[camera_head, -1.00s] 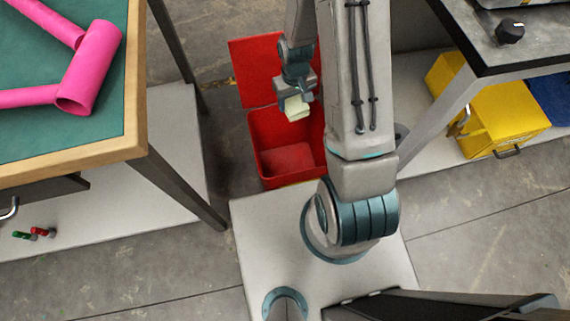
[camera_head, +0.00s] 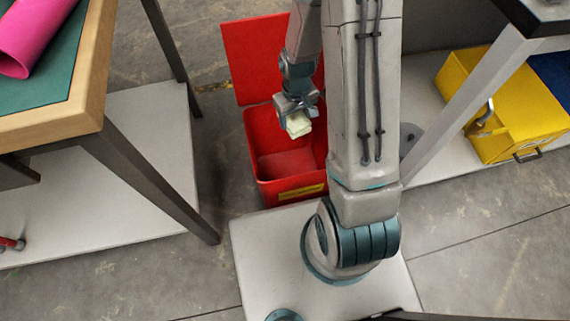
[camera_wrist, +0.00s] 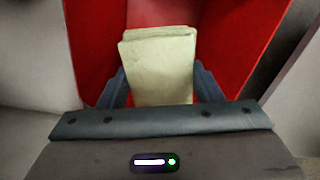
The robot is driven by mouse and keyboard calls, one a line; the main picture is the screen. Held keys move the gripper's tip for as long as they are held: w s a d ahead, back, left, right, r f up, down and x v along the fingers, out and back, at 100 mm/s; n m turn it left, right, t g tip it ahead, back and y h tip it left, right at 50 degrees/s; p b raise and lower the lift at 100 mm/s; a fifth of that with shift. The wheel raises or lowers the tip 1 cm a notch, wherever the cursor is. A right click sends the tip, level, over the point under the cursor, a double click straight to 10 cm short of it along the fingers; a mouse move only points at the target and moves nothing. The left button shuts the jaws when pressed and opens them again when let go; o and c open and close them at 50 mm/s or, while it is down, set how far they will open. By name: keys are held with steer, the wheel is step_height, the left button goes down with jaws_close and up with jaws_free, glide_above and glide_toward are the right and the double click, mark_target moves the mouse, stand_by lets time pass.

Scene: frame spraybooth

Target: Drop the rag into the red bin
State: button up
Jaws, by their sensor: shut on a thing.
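The rag (camera_head: 298,124) is a pale yellow-green folded cloth. My gripper (camera_head: 297,115) is shut on it and points down. In the head view the rag hangs over the opening of the red bin (camera_head: 258,168), whose red lid stands open at the back. The bin's inside looks empty where it shows; my arm hides its right side. In the wrist view the rag (camera_wrist: 160,62) sits between the two fingers of my gripper (camera_wrist: 160,88), with the red bin wall (camera_wrist: 235,40) behind it. How high the rag is above the rim is hard to tell.
A yellow box (camera_head: 505,105) lies at the right under a dark-topped table (camera_head: 545,15). Table legs stand on both sides of the bin.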

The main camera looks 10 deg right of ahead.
steer(key=shift+f+b, duration=1.3)
steer(key=shift+f, duration=0.7)
steer(key=o, duration=1.1)
steer(key=shift+r, duration=0.1)
step_height(320, 180, up, 14)
steer(key=p, duration=0.6)
steer(key=s+r+m+t+p, duration=0.1)
steer(key=s+r+p, duration=0.3)
steer(key=r+p, duration=0.6)
steer(key=s+r+m+t+p, duration=0.1)
steer(key=s+r+p, duration=0.4)
steer(key=r+p, duration=0.6)
steer(key=s+r+m+p, duration=0.1)
steer(key=s+r+p, duration=0.3)
steer(key=r, duration=2.3)
steer(key=p, duration=0.6)
steer(key=shift+s+r+t, duration=0.25)
steer(key=shift+r+t, duration=0.1)
steer(key=shift+t, duration=0.05)
